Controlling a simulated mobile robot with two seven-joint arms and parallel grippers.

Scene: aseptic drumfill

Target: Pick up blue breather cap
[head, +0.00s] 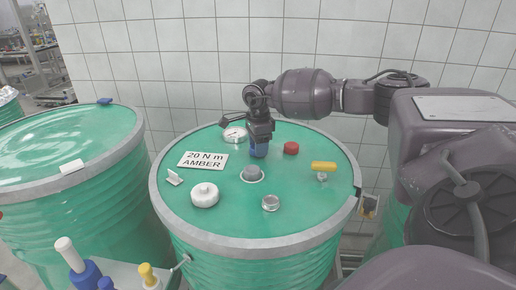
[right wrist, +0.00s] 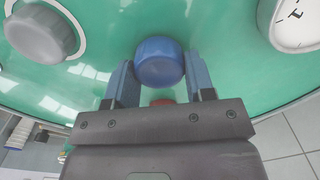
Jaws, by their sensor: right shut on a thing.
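The blue breather cap (head: 258,151) is at the back middle of the green drum lid (head: 222,221). In the right wrist view the cap (right wrist: 159,62) shows as a round blue top between two fingers. My right gripper (head: 259,143) reaches down over it from the right arm; in the right wrist view the gripper (right wrist: 160,82) is shut on the cap, a finger on each side. I cannot tell whether the cap touches the lid. My left gripper is not in view.
Around the cap stand a red cap (head: 291,148), a dial gauge (head: 235,134), a grey bung (head: 252,174), a white cap (head: 204,195), a metal ring (head: 271,203), a yellow-handled valve (head: 323,167) and a label sign (head: 203,160). Another green drum (head: 85,205) stands left. A tiled wall (head: 200,60) is behind.

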